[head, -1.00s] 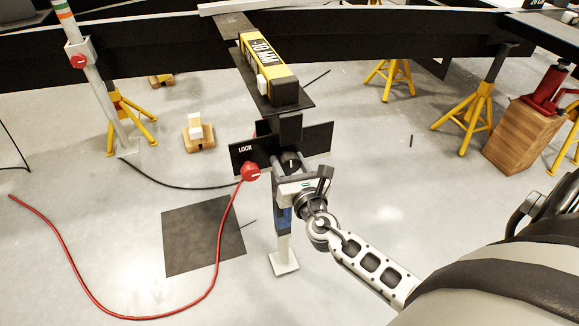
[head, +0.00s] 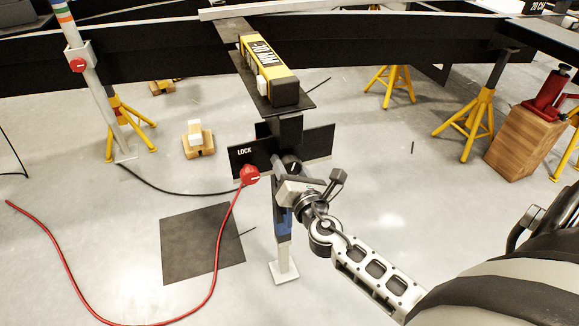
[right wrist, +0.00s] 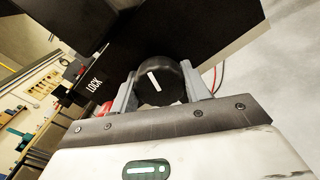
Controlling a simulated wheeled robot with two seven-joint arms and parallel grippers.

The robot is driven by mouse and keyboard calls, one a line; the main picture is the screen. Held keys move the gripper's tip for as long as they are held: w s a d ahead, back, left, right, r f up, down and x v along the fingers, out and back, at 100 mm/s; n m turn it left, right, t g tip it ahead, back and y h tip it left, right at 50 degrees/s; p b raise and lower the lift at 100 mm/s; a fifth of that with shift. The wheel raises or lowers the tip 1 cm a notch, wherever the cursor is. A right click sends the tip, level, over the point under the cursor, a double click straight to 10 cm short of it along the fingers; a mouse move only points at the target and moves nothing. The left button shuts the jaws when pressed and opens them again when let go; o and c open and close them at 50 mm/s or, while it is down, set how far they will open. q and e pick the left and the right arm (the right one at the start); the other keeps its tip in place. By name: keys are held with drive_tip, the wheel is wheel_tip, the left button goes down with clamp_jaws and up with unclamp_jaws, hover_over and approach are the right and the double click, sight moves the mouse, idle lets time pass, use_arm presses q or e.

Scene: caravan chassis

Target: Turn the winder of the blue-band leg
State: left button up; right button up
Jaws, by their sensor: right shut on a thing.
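The blue-band leg (head: 284,222) stands upright on its white foot under the black bracket, with the blue band partly behind my gripper. Its winder (head: 292,164) is a round black knob with a white mark, in front of the black plate. In the right wrist view the winder (right wrist: 160,86) sits between both fingers, its white mark tilted. My right gripper (head: 283,172) is shut on the winder and rolled to one side. A red knob (head: 249,174) is just left of it, beside the LOCK label. My left gripper is not in view.
A yellow-black level (head: 268,68) lies on the bracket above. A red cable (head: 212,285) curves over the floor near a dark mat (head: 203,243). Yellow stands (head: 478,112) and a red jack on a wooden block (head: 524,142) are at right.

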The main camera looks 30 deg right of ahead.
drive_tip(key=o, duration=1)
use_arm(q)
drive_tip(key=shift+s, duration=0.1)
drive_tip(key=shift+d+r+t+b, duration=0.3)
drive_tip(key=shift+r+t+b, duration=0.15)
drive_tip(key=shift+b, duration=0.5)
use_arm(e)
drive_tip(key=v, duration=1.6)
